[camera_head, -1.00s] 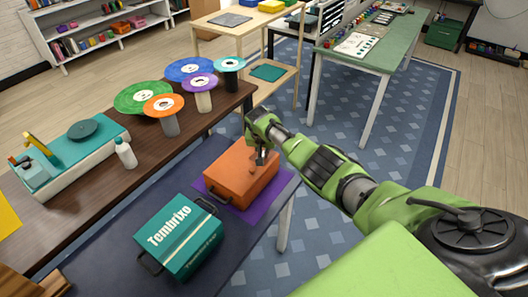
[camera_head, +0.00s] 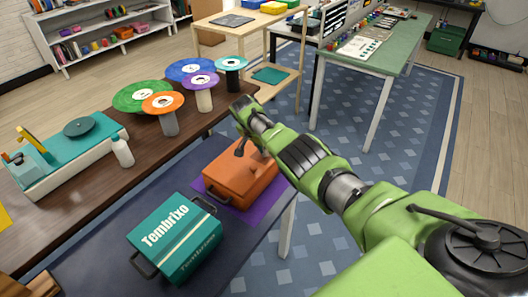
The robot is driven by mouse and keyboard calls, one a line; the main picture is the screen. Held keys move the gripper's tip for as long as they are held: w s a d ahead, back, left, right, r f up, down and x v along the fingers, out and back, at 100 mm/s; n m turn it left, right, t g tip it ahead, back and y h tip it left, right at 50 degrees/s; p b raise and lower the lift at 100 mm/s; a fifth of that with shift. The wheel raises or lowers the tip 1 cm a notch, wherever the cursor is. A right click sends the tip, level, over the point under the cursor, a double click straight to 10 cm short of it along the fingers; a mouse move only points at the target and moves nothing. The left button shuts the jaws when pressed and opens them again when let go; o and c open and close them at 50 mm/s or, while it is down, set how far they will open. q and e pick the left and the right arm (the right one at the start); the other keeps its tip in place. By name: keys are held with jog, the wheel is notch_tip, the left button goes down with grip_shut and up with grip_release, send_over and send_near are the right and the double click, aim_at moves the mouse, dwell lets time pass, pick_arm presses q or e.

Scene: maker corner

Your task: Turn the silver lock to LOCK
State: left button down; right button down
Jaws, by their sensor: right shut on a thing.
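An orange case (camera_head: 235,183) lies on a purple mat (camera_head: 263,202) at the right end of the dark blue table. My right gripper (camera_head: 240,151) reaches down to the top of the case near its far edge. Its fingers are small and dark here, and it is shut. No silver lock or LOCK mark can be made out; the gripper and arm cover that spot, so the thing between the fingers is hidden. My left gripper is not in view.
A teal case (camera_head: 176,240) marked "Tembrixo" lies left of the orange one on the dark blue table (camera_head: 98,258). Behind, a brown table (camera_head: 78,189) holds colored discs on stands, a white bottle (camera_head: 122,151) and a teal device. Patterned carpet is free at the right.

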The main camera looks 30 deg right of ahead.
jog(key=c, duration=2.2)
grip_release()
jog(key=v, duration=1.2)
jog(key=shift+a, duration=0.1)
jog(key=shift+f, duration=0.1)
